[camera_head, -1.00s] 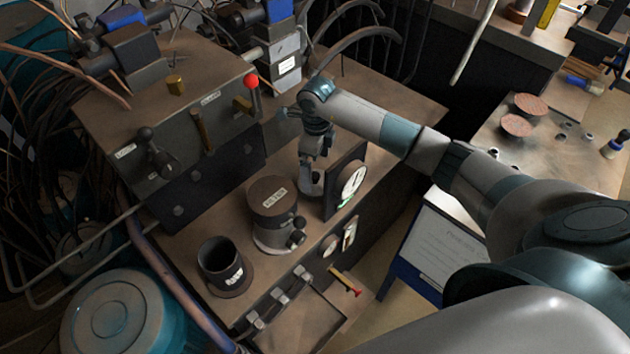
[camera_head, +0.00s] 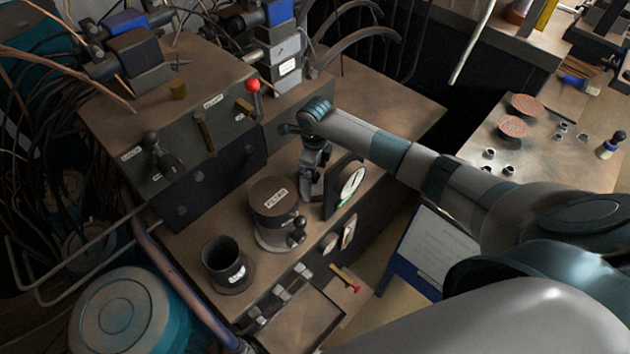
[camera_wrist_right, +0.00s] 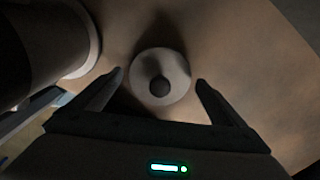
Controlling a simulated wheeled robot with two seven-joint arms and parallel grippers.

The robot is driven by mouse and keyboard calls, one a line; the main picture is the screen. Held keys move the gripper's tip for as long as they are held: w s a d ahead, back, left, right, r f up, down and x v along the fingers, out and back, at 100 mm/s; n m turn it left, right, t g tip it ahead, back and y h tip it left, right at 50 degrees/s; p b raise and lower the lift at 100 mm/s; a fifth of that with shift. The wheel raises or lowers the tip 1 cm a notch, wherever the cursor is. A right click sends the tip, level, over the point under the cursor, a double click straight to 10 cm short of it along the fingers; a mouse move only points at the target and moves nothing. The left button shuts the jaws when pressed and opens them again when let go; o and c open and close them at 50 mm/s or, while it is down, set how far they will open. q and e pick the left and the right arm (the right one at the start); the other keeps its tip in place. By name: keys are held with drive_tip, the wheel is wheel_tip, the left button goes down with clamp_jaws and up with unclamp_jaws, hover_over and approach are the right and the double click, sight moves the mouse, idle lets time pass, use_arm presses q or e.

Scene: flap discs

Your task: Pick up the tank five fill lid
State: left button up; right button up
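A small round pale lid-like disc (camera_wrist_right: 178,92) with a dark central knob lies on the brown surface in the right wrist view. I take it for the fill lid; no label shows on it. My right gripper (camera_wrist_right: 159,77) is open, its fingertips on either side of the disc with gaps visible. In the head view my right gripper (camera_head: 308,188) points down between a lidded cylinder (camera_head: 273,197) and an upright dial plate (camera_head: 345,187). The disc cannot be made out clearly there. My left gripper is not in view.
An open dark cup (camera_head: 222,262) stands in front of the lidded cylinder. A control box (camera_head: 190,120) with levers and a red knob stands behind on the left. A red-and-yellow tool (camera_head: 345,279) lies near the front. A bench with reddish discs (camera_head: 513,126) is at right.

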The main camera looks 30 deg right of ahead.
drive_tip(key=c, duration=0.9)
drive_tip(key=shift+o, duration=0.2)
drive_tip(key=shift+r, duration=0.15)
wheel_tip(320, 180, up, 9)
drive_tip(key=b, duration=0.3)
drive_tip(key=shift+f, duration=0.2)
drive_tip(key=shift+r+b, duration=0.3)
drive_tip(key=shift+r, duration=0.3)
drive_tip(key=shift+r, duration=0.1)
